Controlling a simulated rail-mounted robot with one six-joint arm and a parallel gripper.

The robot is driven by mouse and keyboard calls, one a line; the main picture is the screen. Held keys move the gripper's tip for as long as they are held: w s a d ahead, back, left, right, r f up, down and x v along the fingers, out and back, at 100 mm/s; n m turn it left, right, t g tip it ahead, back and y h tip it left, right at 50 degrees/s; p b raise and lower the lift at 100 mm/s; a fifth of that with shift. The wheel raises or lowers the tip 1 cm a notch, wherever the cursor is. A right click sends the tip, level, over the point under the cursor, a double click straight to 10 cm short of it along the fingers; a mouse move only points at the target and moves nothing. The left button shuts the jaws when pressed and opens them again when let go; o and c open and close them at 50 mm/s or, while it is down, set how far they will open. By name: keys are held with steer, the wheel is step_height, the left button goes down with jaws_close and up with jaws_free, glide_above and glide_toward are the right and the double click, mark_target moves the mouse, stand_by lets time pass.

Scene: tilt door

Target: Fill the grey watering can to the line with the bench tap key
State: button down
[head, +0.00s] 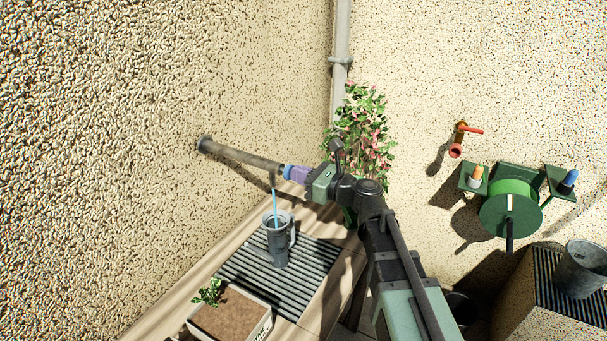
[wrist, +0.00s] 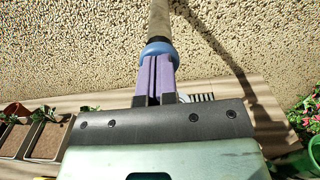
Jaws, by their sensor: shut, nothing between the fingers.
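The grey watering can (head: 279,243) stands upright on a slatted grate on the bench. A thin blue stream of water (head: 275,206) falls from the bench tap's spout (head: 272,181) into its open top. The water level and the line inside cannot be made out. The tap pipe (head: 240,155) sticks out from the wall, with a blue round end piece (head: 286,171), perhaps the key; it also shows in the wrist view (wrist: 158,50). My gripper (head: 292,173) has its purple fingers shut and empty, right at the blue piece in the wrist view (wrist: 156,68). Whether they touch it cannot be told.
A planter box (head: 232,318) stands at the front of the bench. A flowering plant (head: 361,135) is behind my arm. On the right are a red wall tap (head: 457,149), a green hose reel (head: 511,216) and a grey bucket (head: 582,270) on another grate.

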steer(key=shift+w+a, duration=0.1)
steer(key=shift+a, duration=0.1)
stand_by(0.5)
steer(key=v, duration=1.4)
steer(key=shift+d, duration=0.25)
steer(key=shift+r, duration=0.1)
steer(key=s+d+f+n+g+h, duration=0.3)
steer(key=f+n+h, duration=0.5)
steer(key=n, duration=0.3)
steer(key=s+d+f+n+g+h+b, duration=0.1)
steer(key=s+d+f+n+g+h, duration=0.3)
steer(key=s+f+n+h, duration=0.4)
step_height(320, 180, down, 3)
steer(key=n+g, duration=0.1)
steer(key=n, duration=0.3)
steer(key=shift+n+g, duration=0.3)
